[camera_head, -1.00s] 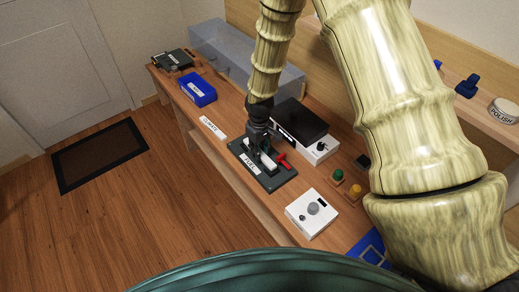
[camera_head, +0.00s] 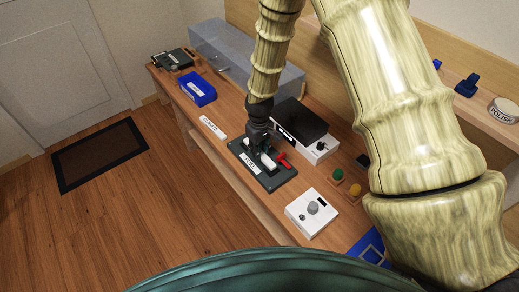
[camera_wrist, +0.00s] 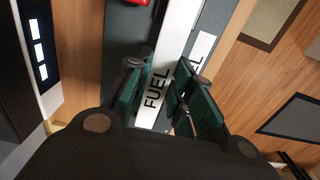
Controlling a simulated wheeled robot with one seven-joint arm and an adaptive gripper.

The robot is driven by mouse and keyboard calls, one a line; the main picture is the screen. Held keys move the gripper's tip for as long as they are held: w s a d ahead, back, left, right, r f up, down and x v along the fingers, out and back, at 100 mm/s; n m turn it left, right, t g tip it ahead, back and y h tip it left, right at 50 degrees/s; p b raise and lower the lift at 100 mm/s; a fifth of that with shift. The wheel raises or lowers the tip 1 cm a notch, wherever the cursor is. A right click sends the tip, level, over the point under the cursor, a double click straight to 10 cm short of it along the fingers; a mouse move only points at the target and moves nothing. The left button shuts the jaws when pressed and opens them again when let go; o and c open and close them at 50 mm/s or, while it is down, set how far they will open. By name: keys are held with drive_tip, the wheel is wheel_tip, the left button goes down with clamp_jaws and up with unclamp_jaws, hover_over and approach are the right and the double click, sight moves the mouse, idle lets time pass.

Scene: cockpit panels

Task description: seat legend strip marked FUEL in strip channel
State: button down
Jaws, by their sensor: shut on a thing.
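The white legend strip marked FUEL (camera_wrist: 165,75) is between my gripper's fingers (camera_wrist: 172,95) in the wrist view, with its lettering showing. My gripper is shut on it. In the head view, my gripper (camera_head: 259,148) is over a dark panel (camera_head: 278,181), and the strip's white end (camera_head: 268,161) shows beside the fingers. A white FUEL label (camera_head: 250,163) lies on the panel beside the held strip; it also shows partly in the wrist view (camera_wrist: 201,52). The fingers and strip hide the channel, so I cannot tell whether the strip is in it.
A red lever (camera_head: 284,159) stands on the panel close to the strip. Another white strip (camera_head: 213,127) lies on the bench to the left. A blue bin (camera_head: 199,90), a black-topped device (camera_head: 300,122) and a white knob box (camera_head: 311,213) surround the panel.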

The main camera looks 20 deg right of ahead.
drive_tip(key=shift+f+b, duration=0.45)
drive_tip(key=shift+f, duration=0.5)
drive_tip(key=c, duration=1.2)
unclamp_jaws()
drive_tip(key=shift+o, duration=0.2)
drive_tip(key=shift+r, duration=0.15)
wheel_tip(320, 180, up, 12)
drive_tip(key=shift+f, duration=0.2)
